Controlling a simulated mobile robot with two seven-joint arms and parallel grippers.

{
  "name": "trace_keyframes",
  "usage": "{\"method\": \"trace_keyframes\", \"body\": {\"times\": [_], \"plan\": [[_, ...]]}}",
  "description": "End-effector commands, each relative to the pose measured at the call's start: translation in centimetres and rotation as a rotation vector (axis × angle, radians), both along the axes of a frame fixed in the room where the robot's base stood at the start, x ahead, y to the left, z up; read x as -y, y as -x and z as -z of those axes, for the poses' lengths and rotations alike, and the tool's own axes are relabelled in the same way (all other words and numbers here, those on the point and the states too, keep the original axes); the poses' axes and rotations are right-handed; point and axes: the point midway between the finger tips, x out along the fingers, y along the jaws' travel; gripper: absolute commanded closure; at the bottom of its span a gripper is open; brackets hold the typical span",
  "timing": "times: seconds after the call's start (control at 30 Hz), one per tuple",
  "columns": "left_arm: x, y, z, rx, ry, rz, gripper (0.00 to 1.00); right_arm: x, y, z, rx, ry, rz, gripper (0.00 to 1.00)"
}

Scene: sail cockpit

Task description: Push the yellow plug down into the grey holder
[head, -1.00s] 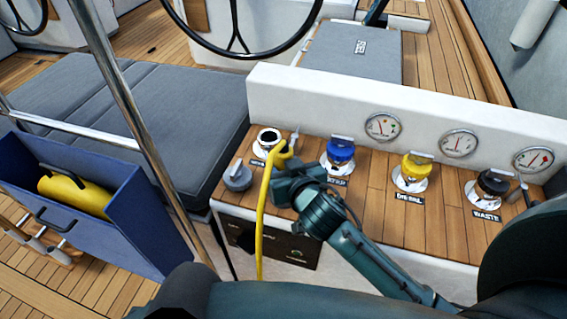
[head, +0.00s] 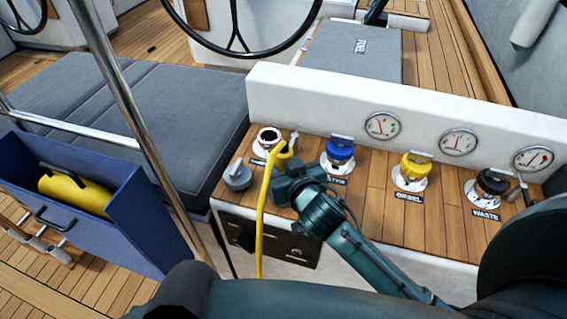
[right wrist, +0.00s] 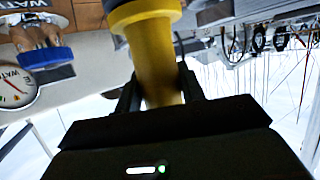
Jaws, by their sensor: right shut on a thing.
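The yellow plug (right wrist: 158,62) is held between the two fingers of my right gripper (right wrist: 159,92) in the right wrist view, with a dark band around its far end. In the head view the yellow plug (head: 285,153) and its hanging yellow cable (head: 263,210) are partly hidden by my right gripper (head: 286,172). A grey round fitting (head: 237,176) sits on the panel just left of the cable. I cannot tell for sure whether it is the grey holder, nor whether the plug touches anything. My left gripper is out of view.
An open white-flanged fitting (head: 268,140) stands behind the plug. Blue (head: 340,150), yellow (head: 416,165) and black (head: 493,181) caps line the wooden panel to the right, below several gauges. A steel rail (head: 130,105) and a blue box (head: 130,225) stand at left.

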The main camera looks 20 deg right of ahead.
Motion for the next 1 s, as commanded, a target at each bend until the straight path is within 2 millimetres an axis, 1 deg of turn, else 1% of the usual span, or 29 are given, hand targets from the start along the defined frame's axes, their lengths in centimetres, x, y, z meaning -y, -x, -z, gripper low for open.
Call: {"method": "trace_keyframes", "body": {"times": [0.37,0.4,0.5,0.77,1.0], "plan": [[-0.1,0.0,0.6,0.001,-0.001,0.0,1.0,0.0,0.0,0.7,0.002,0.0,0.0,0.93],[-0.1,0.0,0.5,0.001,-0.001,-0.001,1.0,0.0,0.0,0.7,0.003,0.0,0.0,0.59],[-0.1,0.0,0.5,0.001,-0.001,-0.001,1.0,0.0,0.0,0.7,0.002,0.0,0.0,0.52],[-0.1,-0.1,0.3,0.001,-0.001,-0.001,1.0,0.0,0.2,0.8,-0.003,0.0,0.0,0.52],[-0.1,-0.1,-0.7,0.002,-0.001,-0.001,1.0,0.1,1.9,0.0,-0.002,0.0,0.0,0.52]]}}
